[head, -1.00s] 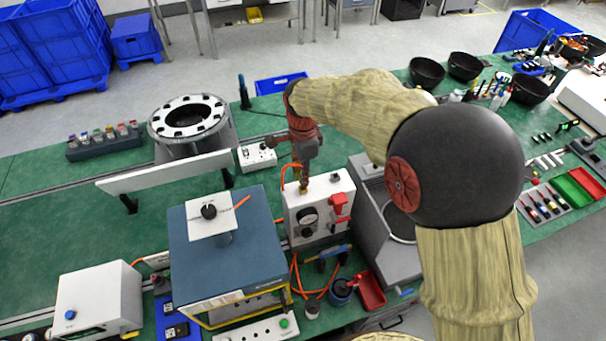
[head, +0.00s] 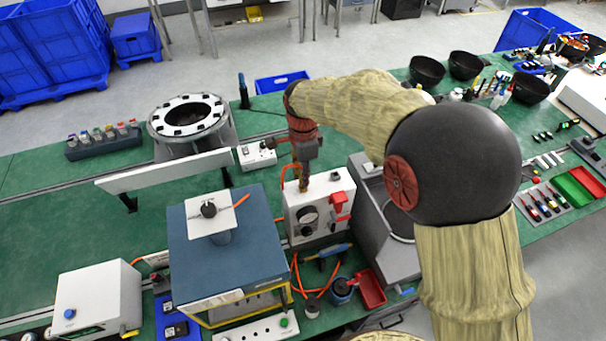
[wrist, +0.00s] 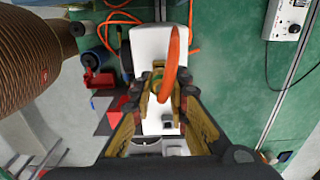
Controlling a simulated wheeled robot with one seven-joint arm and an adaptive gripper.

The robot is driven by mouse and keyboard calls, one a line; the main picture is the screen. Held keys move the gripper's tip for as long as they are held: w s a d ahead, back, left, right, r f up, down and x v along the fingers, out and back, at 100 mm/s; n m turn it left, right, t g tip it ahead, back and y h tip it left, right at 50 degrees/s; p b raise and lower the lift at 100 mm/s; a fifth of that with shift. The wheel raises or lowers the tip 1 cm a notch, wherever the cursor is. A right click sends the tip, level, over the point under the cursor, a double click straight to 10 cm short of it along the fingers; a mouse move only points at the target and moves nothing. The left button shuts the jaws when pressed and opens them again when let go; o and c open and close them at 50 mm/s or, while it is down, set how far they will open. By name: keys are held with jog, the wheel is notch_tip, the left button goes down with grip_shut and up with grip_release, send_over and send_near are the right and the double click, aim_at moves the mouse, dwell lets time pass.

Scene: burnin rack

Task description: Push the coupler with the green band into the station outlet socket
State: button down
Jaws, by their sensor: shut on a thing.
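The station is a white box (head: 334,190) with a round gauge and a red valve handle on its front. Its white top also shows in the wrist view (wrist: 148,42). My gripper (head: 304,188) points down at the left part of the station's top. In the wrist view my gripper (wrist: 162,90) is shut on the coupler (wrist: 157,84), with a hint of green at its band. An orange hose (wrist: 173,60) runs up from it. The outlet socket is hidden under the fingers and coupler, so I cannot tell whether the coupler is in it.
A red tray (head: 370,289) and a blue cup (head: 341,289) lie in front. A white socket box (head: 257,155) is behind. Orange hose loops beside the station.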

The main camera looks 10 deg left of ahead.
jog(key=shift+f, duration=0.55)
jog(key=shift+f+b, duration=0.1)
jog(key=shift+b, duration=0.2)
jog(key=c, duration=2.1)
grip_release()
jog(key=shift+w, duration=0.1)
jog(key=shift+o, duration=2.3)
notch_tip(320, 180, up, 12)
jog(key=shift+r, duration=0.1)
